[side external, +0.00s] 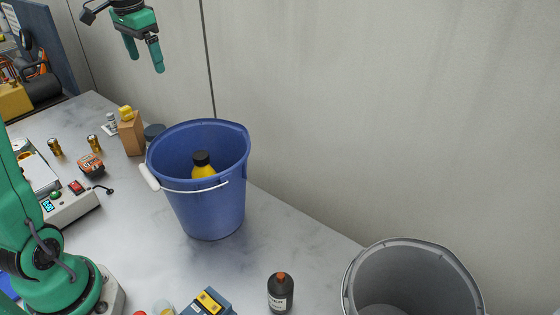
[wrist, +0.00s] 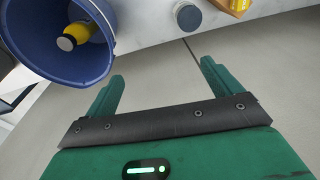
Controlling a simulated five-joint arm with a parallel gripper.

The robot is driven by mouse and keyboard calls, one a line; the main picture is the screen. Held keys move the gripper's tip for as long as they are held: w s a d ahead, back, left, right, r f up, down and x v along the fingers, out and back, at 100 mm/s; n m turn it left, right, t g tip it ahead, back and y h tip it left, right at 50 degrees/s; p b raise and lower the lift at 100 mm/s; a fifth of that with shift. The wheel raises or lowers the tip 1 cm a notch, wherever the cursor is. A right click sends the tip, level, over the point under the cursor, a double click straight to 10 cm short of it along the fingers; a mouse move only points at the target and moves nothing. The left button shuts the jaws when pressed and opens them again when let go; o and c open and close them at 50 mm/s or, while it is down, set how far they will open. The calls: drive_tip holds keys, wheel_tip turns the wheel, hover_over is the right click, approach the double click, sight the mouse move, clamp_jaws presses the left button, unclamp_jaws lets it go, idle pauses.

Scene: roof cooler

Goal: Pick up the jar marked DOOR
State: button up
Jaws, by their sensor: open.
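No label reading DOOR is legible in either view, so I cannot tell which container is the marked jar. A round dark grey-blue lidded container (side external: 154,131) stands behind the blue bucket; in the wrist view its round top (wrist: 187,17) shows at the upper edge. A small clear container (side external: 163,307) is cut off at the bottom of the side view. My gripper (side external: 144,62) is open and empty, high above the back of the bench. In the wrist view its two fingers (wrist: 162,70) are spread with nothing between them.
A blue bucket (side external: 208,218) holds a yellow bottle with a black cap (side external: 203,168). A grey bucket (side external: 365,270) stands front right, near a dark bottle (side external: 280,296). A brown box (side external: 131,134) and small cans stand left. A wall (side external: 400,120) closes the back.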

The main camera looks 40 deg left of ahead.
drive_tip(key=g, duration=0.1)
hover_over(155, 130)
drive_tip(key=d, duration=0.2)
wheel_tip(155, 130, down, 3)
drive_tip(key=shift+a+f, duration=0.6)
drive_tip(key=shift+a, duration=0.45)
drive_tip(key=shift+h, duration=0.3)
wheel_tip(155, 130, down, 19)
drive_tip(key=shift+f, duration=0.2)
drive_tip(key=shift+a+f, duration=0.1)
drive_tip(key=shift+f, duration=3)
drive_tip(key=c, duration=1.1)
drive_tip(key=shift+r, duration=5.05)
